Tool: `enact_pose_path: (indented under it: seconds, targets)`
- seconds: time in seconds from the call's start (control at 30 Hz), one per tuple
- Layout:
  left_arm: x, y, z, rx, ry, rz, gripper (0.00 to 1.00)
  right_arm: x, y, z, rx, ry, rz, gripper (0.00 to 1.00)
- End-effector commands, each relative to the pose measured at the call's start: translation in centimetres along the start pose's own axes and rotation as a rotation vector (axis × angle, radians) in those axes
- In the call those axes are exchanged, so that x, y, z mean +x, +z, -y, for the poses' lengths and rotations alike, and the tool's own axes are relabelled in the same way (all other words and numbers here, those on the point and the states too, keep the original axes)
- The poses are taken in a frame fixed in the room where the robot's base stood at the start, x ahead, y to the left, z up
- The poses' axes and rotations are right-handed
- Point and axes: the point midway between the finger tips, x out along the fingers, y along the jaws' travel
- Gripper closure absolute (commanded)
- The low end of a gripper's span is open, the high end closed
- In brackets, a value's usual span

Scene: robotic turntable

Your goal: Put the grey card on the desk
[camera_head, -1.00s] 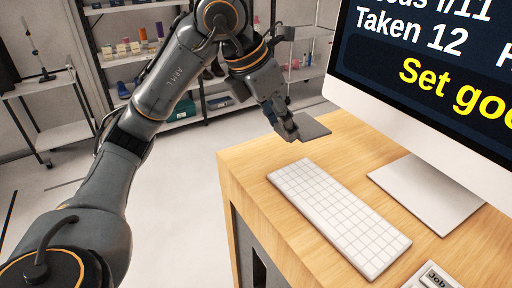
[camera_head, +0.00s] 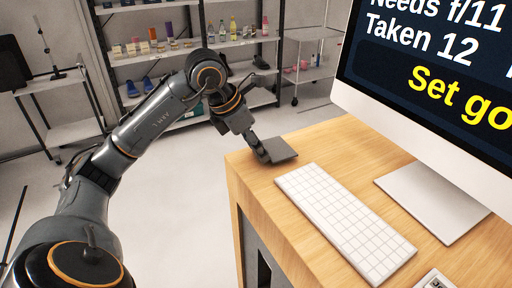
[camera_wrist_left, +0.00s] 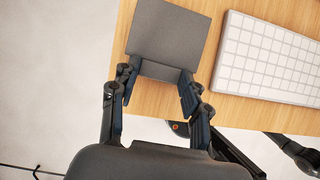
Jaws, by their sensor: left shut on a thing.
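The grey card (camera_head: 278,149) is a flat dark square at the far left corner of the wooden desk (camera_head: 300,225). My left gripper (camera_head: 262,155) is shut on the card's near edge. In the left wrist view the card (camera_wrist_left: 168,35) lies flat over the desk top (camera_wrist_left: 220,105), between the fingertips (camera_wrist_left: 160,85) and beyond them. I cannot tell whether the card touches the desk or hovers just above it.
A white keyboard (camera_head: 345,222) lies right of the card with a small gap. A large monitor (camera_head: 430,75) on a metal foot (camera_head: 432,205) stands at the right. A small device (camera_head: 436,282) is at the bottom edge. Shelves (camera_head: 190,60) stand behind, with open floor between.

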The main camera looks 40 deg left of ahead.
Motion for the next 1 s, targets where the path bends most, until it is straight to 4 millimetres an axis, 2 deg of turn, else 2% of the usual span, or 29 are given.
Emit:
enact_pose_path:
  seconds: [0.13,0.5,0.53,0.63,1.0]
  targets:
    - [0.8,-0.39,0.04,0.0,-0.001,0.0,0.75,-0.4,-0.02,0.0,0.0,0.0,0.0,1.0]
    - [1.2,-0.58,0.03,0.0,0.0,0.001,0.75,-0.04,0.04,0.06,0.001,-0.001,0.001,1.0]
    - [1.2,-0.58,0.02,0.0,0.0,0.001,0.52,-0.03,0.04,0.08,0.001,-0.001,0.001,1.0]
    - [1.1,-0.52,0.03,0.0,0.0,0.001,0.31,-0.15,0.02,0.18,0.002,-0.002,0.001,1.0]
    - [0.84,-0.39,0.04,0.0,-0.001,0.001,0.31,-0.43,-0.04,0.45,0.003,-0.005,0.001,1.0]
